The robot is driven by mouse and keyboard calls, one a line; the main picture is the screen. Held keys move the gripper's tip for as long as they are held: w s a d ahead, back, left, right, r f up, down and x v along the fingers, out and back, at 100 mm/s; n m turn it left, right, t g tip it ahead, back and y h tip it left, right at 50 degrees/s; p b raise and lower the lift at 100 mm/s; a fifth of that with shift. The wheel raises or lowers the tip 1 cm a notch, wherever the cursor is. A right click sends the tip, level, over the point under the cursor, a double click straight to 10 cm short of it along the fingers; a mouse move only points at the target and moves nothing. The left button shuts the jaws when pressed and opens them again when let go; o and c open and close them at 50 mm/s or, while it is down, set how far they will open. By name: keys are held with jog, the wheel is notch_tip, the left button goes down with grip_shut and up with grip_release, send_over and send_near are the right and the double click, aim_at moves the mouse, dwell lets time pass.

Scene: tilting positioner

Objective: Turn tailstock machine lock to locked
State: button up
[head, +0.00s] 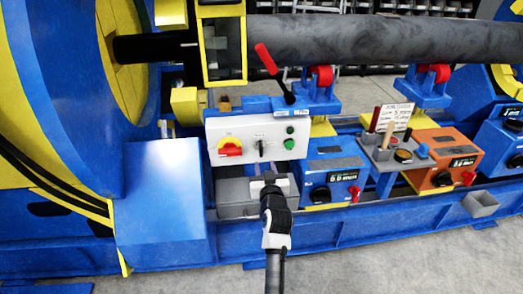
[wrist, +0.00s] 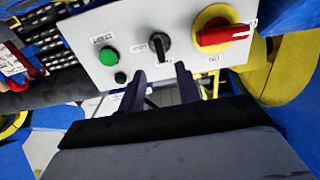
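A white control panel (head: 246,127) faces me near the middle of the head view. It carries a black selector knob (head: 261,147), a red rotary handle (head: 230,149) on a yellow disc, and two green buttons. I cannot read which control is labelled as the machine lock. In the wrist view the black knob (wrist: 158,45) and the red handle (wrist: 224,36) show clearly. My gripper (head: 268,183) is just below the panel in the head view. In the wrist view its two fingers (wrist: 160,82) stand apart and empty below the black knob, seemingly not touching it.
A red-tipped lever (head: 267,60) rises above the panel. A grey box (head: 232,196) lies beneath it. Blue (head: 330,177) and orange (head: 445,160) control boxes stand to the right. A large blue machine body (head: 75,90) closes off the left. Grey floor lies in front.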

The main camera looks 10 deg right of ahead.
aim_at(261, 152)
jog(key=w+p, duration=0.1)
jog(key=w, duration=0.7)
jog(key=shift+p, duration=0.3)
jog(key=shift+c, duration=0.3)
grip_shut()
